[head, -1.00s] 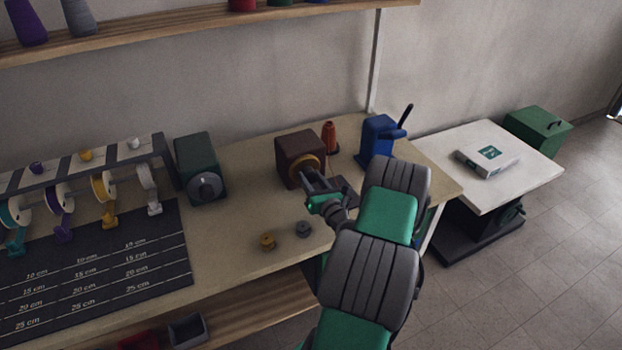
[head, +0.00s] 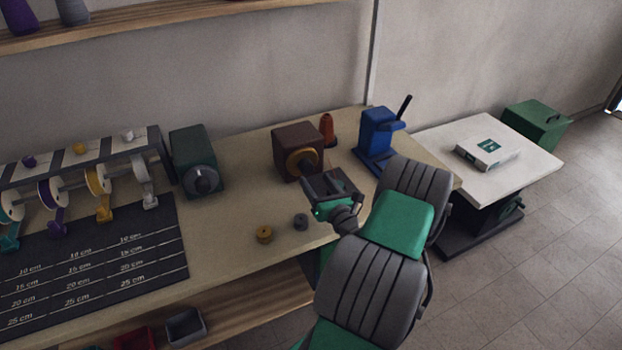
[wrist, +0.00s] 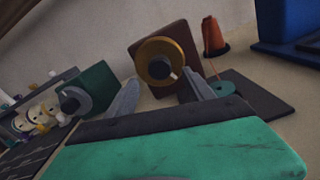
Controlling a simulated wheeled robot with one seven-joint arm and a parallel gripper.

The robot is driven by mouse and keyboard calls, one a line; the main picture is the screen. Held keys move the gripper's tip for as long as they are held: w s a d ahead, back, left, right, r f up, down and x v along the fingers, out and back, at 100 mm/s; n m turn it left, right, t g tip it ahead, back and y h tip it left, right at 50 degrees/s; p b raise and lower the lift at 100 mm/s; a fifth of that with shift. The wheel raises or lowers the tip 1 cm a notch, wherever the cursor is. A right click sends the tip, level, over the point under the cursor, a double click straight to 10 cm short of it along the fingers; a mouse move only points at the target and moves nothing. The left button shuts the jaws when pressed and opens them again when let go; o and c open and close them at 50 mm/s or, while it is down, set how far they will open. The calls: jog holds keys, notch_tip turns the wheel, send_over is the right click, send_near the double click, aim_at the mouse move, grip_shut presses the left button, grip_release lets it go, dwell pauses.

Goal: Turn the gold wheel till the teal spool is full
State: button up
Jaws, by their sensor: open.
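The gold wheel (head: 302,161) is on the front of a dark brown box (head: 291,138) on the workbench. It also shows in the wrist view (wrist: 161,61), ahead of and above the fingers, with a dark hub. My gripper (head: 323,180) is open in front of the wheel, apart from it; its two grey fingers (wrist: 160,97) are spread with nothing between them. A small teal spool (wrist: 221,88) sits on a dark base right of the wheel in the wrist view; how full it is I cannot tell. In the head view my gripper hides it.
A blue lever press (head: 378,138) is to the right, a green box with a grey knob (head: 196,161) to the left.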

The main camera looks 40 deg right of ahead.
jog(key=shift+b+v, duration=0.5)
jog(key=shift+v, duration=0.5)
